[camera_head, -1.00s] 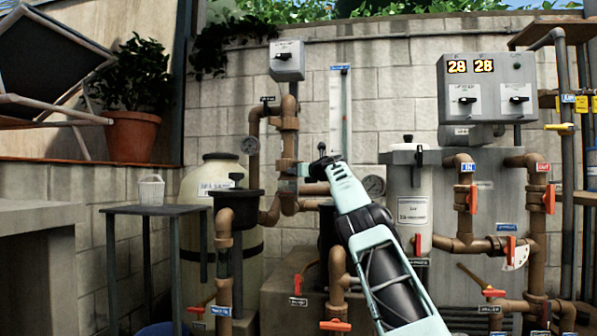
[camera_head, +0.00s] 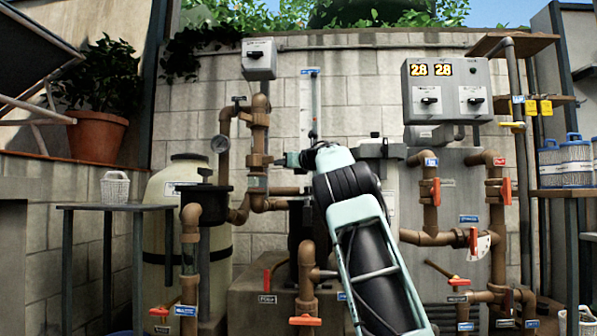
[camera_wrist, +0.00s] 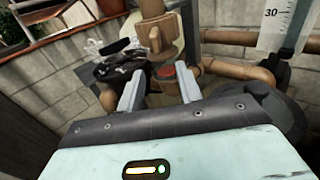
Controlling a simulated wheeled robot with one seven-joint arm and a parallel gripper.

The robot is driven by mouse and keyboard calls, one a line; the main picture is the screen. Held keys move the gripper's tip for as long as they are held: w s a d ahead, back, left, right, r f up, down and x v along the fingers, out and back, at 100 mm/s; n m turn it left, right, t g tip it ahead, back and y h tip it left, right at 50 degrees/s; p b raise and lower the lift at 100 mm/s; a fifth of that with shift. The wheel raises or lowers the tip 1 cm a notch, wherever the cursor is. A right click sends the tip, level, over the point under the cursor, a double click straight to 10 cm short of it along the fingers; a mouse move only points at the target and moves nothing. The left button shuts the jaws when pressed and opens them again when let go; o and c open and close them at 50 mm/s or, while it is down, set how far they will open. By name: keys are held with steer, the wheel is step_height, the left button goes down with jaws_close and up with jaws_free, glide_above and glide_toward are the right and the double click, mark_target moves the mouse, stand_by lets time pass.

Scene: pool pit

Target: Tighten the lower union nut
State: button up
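A vertical brown pipe run (camera_head: 260,138) carries ringed union nuts, an upper one (camera_head: 260,119) and a lower one (camera_head: 258,160). My gripper (camera_head: 283,160) is just right of the lower nut in the head view; its fingers are small and partly hidden by my arm there. In the wrist view my gripper (camera_wrist: 160,85) has its two grey fingers spread apart, with nothing clasped between them. A brown ribbed collar (camera_wrist: 155,36) on the pipe stands just beyond the fingertips. I cannot tell for certain which nut this is.
A dark pump basket housing (camera_head: 207,192) and a beige tank (camera_head: 165,215) stand further left. A ruler-like scale (camera_wrist: 285,25) stands right of the pipe. Red-handled valves (camera_head: 305,320) sit low in front.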

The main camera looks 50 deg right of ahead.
steer(key=s+a, duration=0.1)
steer(key=s, duration=0.5)
steer(key=shift+s+a, duration=0.15)
steer(key=shift+s, duration=0.2)
